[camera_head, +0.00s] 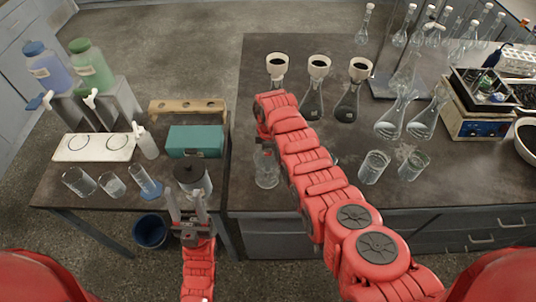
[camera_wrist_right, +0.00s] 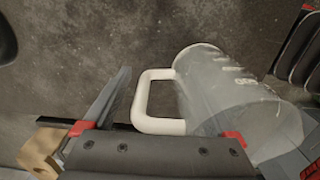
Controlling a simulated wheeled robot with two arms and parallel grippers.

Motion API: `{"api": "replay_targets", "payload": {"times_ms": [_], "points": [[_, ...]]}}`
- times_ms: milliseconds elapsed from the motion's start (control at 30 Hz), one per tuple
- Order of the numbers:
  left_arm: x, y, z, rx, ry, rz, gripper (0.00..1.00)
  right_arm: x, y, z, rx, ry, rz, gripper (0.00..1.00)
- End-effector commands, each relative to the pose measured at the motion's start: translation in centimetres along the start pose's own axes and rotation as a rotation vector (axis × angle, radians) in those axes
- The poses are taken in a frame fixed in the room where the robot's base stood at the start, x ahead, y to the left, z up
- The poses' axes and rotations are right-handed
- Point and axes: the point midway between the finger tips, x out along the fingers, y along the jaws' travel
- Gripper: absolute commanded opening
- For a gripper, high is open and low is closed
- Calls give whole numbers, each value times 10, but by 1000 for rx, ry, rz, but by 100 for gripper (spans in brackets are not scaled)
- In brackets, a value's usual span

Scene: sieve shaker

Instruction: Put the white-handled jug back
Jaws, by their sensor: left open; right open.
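The white-handled jug (camera_wrist_right: 215,80) is a clear, cylindrical vessel in the right wrist view. Its white handle (camera_wrist_right: 143,100) points left and appears between the fingers of my right gripper (camera_wrist_right: 162,105), which is open. No contact with the handle is clear. In the head view a clear vessel (camera_head: 267,172), probably this jug, stands near the left edge of the right-hand table, below the end of my right arm. Its handle and most of my right gripper are hidden there. My left gripper (camera_head: 187,205) is open, just in front of a dark-lidded jar (camera_head: 193,180).
Two glass beakers (camera_head: 374,167) stand right of my right arm, with funnel-topped flasks (camera_head: 313,100) behind. The left table holds a teal box (camera_head: 195,141), a wooden rack (camera_head: 187,108) and several small beakers (camera_head: 112,185). A narrow gap separates the tables; a blue bucket (camera_head: 150,231) is below.

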Motion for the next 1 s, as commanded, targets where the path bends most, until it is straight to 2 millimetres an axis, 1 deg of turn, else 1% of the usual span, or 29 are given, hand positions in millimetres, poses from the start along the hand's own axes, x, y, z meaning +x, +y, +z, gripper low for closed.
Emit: {"api": "replay_targets", "payload": {"times_ms": [167,267,400,533,567,600,700,800,1000], "points": [[-5,0,1,0,0,0,50,-13,2,0,0,1,6,91],[-8,0,1,0,0,0,50,-27,2,0,0,2,8,91],[-19,1,3,0,0,0,50,-56,2,0,0,3,8,91],[-25,1,4,0,0,0,50,-87,2,0,0,3,8,91],[-18,1,3,0,0,0,50,-97,1,0,1,1,3,91],[-6,0,1,0,-1,0,50,-107,0,1,2,0,0,91],[2,0,0,0,0,0,50,-115,0,0,0,1,-1,91],[5,0,-1,0,0,0,50,-119,0,1,1,0,0,91],[5,0,-1,0,0,0,50,-119,0,0,0,0,1,91]]}}
